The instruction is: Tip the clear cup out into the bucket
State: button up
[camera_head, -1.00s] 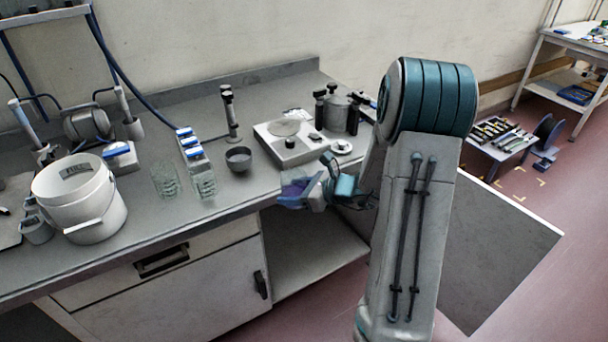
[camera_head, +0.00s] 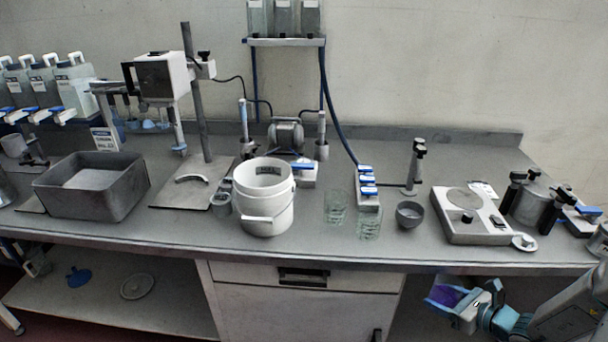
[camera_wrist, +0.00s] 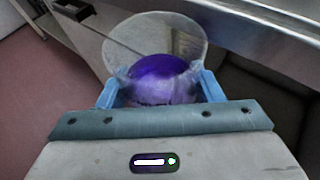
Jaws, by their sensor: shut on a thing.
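My gripper (camera_wrist: 163,93) is shut on a clear cup (camera_wrist: 165,35) with purple contents, its blue fingers on either side of the cup in the wrist view. In the head view my gripper (camera_head: 470,309) and the cup (camera_head: 441,297) are at the lower right, low in front of the bench edge. The cup looks tilted there. The white bucket (camera_head: 265,215) stands upright on the bench near the middle, well to the left of my gripper. Its wire handle with a white grip hangs at the front, and its inside is mostly hidden.
Two clear glass cups (camera_head: 336,208) and a dark grey bowl (camera_head: 409,214) stand right of the bucket. A scale-like device (camera_head: 470,222) is farther right, near the bench edge. A grey bin (camera_head: 120,192) and a stand (camera_head: 193,187) are on the left.

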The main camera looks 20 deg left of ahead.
aim_at(265, 197)
jog(key=z, duration=1.7)
jog(key=k, duration=1.25)
jog(key=u, duration=2.15)
jog(key=i, duration=0.5)
jog(key=u, duration=0.05)
